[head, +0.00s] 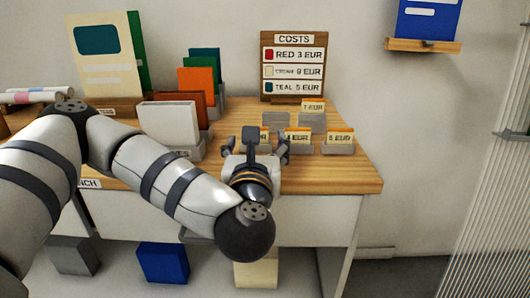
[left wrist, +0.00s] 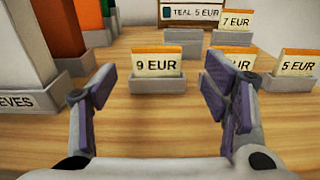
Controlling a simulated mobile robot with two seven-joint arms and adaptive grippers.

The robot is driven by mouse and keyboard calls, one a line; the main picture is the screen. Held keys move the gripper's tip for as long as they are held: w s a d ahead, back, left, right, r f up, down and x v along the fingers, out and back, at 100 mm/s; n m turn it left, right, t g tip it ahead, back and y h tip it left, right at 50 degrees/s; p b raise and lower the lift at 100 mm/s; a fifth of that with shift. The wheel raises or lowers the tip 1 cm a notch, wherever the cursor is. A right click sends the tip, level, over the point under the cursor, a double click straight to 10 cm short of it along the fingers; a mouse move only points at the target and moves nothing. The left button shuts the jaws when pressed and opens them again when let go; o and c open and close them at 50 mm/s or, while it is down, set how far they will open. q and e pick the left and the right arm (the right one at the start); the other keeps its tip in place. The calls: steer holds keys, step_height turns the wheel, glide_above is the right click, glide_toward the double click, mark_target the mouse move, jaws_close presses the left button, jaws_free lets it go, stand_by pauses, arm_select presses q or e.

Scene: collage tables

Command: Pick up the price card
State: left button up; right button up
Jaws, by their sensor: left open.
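Several white price cards with orange tops stand in small grey holders on the wooden tabletop. In the left wrist view, the 9 EUR card (left wrist: 157,63) is straight ahead, between and beyond the fingers of my left gripper (left wrist: 162,85). The 7 EUR card (left wrist: 237,21) is farther back and the 5 EUR card (left wrist: 298,63) is at right. Another card (left wrist: 240,58) is partly hidden by the right finger. In the head view, my left gripper (head: 256,145) is open and empty in front of the cards, partly covering the left ones. My right gripper is out of view.
A COSTS board (head: 293,66) stands behind the cards. Left of the gripper are a white upright block (head: 168,123) and orange and teal upright pieces. The table's right edge (head: 372,180) is near the 5 EUR card. Bare wood lies in front of the holders.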

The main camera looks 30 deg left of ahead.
arm_select(q)
steer(key=shift+w+a+r, duration=0.2)
steer(key=shift+a+r, duration=0.15)
steer(key=shift+r, duration=0.05)
steer(key=x, duration=0.4)
steer(key=shift+w+a+r, duration=0.2)
steer(key=shift+w+a, duration=0.05)
steer(key=shift+w, duration=0.05)
steer(key=c, duration=0.9)
